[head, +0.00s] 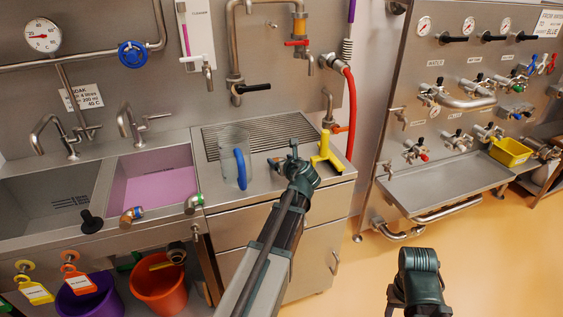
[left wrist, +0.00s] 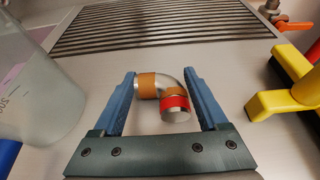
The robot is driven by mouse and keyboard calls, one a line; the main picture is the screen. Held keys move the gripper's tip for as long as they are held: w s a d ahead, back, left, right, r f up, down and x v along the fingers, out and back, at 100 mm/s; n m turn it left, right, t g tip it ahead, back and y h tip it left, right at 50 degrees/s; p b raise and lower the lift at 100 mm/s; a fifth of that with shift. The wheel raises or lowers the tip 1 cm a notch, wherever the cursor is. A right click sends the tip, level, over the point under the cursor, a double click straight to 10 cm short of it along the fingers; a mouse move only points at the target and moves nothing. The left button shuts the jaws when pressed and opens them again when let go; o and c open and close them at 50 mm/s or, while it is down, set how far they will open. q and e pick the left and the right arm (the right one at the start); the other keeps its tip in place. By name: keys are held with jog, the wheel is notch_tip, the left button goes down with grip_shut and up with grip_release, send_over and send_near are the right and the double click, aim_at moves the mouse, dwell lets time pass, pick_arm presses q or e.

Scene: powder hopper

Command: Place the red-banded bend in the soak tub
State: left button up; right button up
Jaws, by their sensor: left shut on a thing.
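The red-banded bend (left wrist: 172,102) is a short silvery elbow with a red band near one end and orange-brown bands. My left gripper (left wrist: 163,92) is shut on it, with the bend between its two blue fingers above the steel drainboard. In the head view my left gripper (head: 290,161) is over the drainboard, right of the clear jug; the bend is hard to make out there. The soak tub (head: 152,185) is the right-hand sink with pink liquid, left of the jug. Of my right arm only a dark link shows; its gripper is not visible.
A clear jug with a blue handle (head: 240,168) stands between my left gripper and the tub. A yellow tool (head: 325,152) is to the right. Taps (head: 132,128) rise behind.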

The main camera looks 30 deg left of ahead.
pick_arm(q)
jog(key=o, duration=1.4)
jog(key=shift+f, duration=0.1)
jog(key=shift+r, duration=0.25)
jog(key=p+v, duration=0.5)
jog(key=v, duration=0.7)
